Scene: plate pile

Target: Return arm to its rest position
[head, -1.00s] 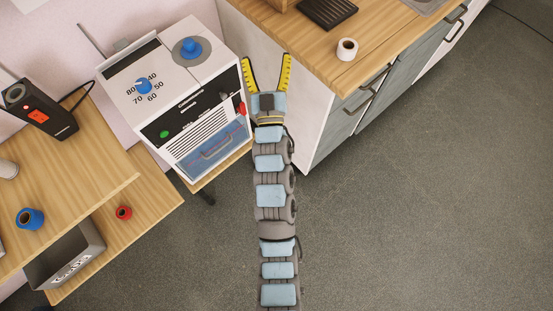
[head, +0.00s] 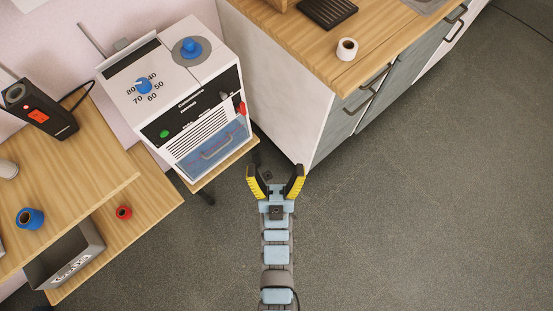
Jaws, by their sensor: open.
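My gripper (head: 276,181) is in the lower middle of the head view. Its two yellow-and-black fingers are spread apart, with nothing between them. It is over the grey floor, in front of the gap between the white machine and the wooden-topped counter. My arm runs straight down from it to the bottom edge of the picture. No plate shows in this view.
The white machine (head: 190,62) with blue knobs stands at upper left. Wooden shelves (head: 90,190) at left hold blue and red rolls (head: 30,218). The floor (head: 430,210) at right is clear.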

